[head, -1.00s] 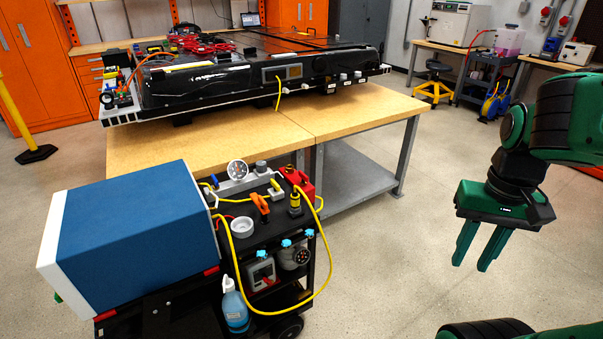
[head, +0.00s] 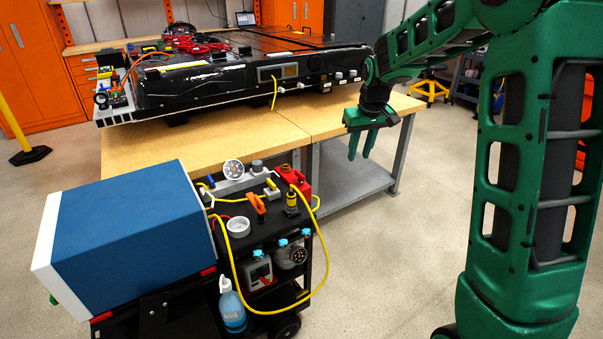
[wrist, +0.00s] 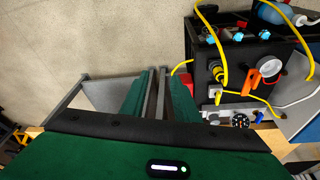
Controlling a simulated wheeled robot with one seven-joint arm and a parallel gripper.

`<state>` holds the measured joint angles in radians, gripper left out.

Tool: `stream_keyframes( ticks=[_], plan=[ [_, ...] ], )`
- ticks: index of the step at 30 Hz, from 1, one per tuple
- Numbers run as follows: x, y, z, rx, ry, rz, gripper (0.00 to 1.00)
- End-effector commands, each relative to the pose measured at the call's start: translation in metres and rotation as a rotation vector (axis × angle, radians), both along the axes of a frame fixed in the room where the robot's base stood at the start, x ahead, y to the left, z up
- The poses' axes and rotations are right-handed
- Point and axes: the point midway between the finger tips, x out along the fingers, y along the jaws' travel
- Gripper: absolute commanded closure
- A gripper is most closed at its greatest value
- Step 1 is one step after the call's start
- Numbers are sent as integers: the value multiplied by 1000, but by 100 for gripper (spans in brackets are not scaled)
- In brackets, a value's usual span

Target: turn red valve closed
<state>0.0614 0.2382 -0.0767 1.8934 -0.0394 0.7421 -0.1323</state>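A black cart (head: 270,236) carries a grey manifold (head: 228,187) with a round gauge (head: 233,168), and blue and yellow handles. An orange lever (head: 257,204) stands on the cart top; it also shows in the wrist view (wrist: 262,80). A small red part (head: 266,281) shows on a grey unit on the cart's lower shelf. I cannot tell which of these is the red valve, or its position. My gripper (head: 361,146) hangs fingers down, right of the cart and in front of the bench. Its fingers are apart with nothing between them.
A blue box (head: 125,225) sits on the cart's left. A yellow hose (head: 327,270) loops off the cart's right. A wooden bench (head: 200,146) holds a black battery pack (head: 210,84).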

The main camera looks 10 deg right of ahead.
Motion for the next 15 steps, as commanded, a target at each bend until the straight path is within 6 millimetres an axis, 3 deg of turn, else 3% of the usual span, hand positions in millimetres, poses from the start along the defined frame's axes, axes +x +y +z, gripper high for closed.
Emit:
stream_keyframes(
  ticks=[1, 6, 10, 15],
  plan=[
    [27, 13, -12, 3, -11, 41, 72],
    [102, 55, -46, 22, -65, 163, 72],
    [141, 84, -68, 38, -100, 231, 72],
    [168, 106, -86, 51, -126, 281, 72]
  ],
)
